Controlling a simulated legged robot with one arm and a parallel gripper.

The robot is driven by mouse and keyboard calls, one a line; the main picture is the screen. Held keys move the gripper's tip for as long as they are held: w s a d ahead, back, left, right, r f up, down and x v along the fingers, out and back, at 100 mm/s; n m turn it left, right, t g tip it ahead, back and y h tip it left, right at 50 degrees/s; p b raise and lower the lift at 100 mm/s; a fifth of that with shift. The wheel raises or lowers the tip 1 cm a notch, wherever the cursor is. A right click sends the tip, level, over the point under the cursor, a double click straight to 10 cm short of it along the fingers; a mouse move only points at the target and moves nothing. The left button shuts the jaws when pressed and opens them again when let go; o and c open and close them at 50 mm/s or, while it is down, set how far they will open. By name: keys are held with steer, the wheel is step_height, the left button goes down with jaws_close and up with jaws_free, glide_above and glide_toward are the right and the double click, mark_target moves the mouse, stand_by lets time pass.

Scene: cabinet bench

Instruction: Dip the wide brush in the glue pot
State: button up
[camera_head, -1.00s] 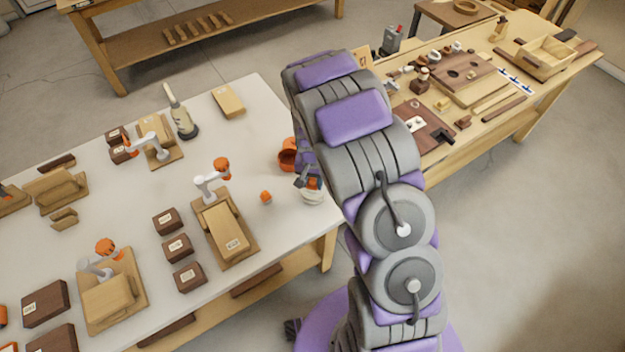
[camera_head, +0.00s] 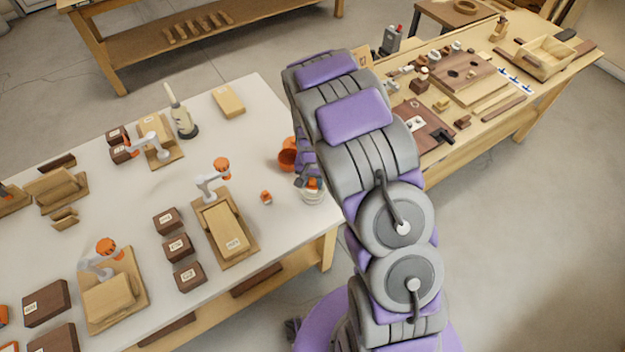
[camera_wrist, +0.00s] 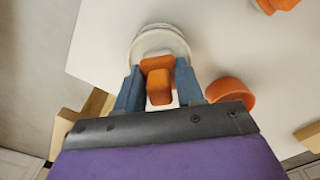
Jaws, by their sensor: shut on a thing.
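My gripper (camera_wrist: 159,88) is shut on the orange handle (camera_wrist: 158,80) of a brush, which stands between its two blue-grey fingers in the wrist view. The round white glue pot (camera_wrist: 160,32) lies directly beneath and just beyond the fingers. In the head view my gripper (camera_head: 308,182) is partly hidden by my arm, right over the glue pot (camera_head: 313,198) near the table's right edge. The orange handle (camera_head: 314,184) shows at the pot's mouth. The bristles are hidden, so I cannot tell how deep they are.
An orange cup (camera_head: 287,158) stands close behind the pot, and it also shows in the wrist view (camera_wrist: 232,92). A small orange-topped piece (camera_head: 266,197) lies to the left. A wooden board with a block (camera_head: 227,232) is further left. The white tabletop is clear between them.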

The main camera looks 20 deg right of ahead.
steer(key=shift+r+p, duration=1.3)
steer(key=shift+r, duration=2.15)
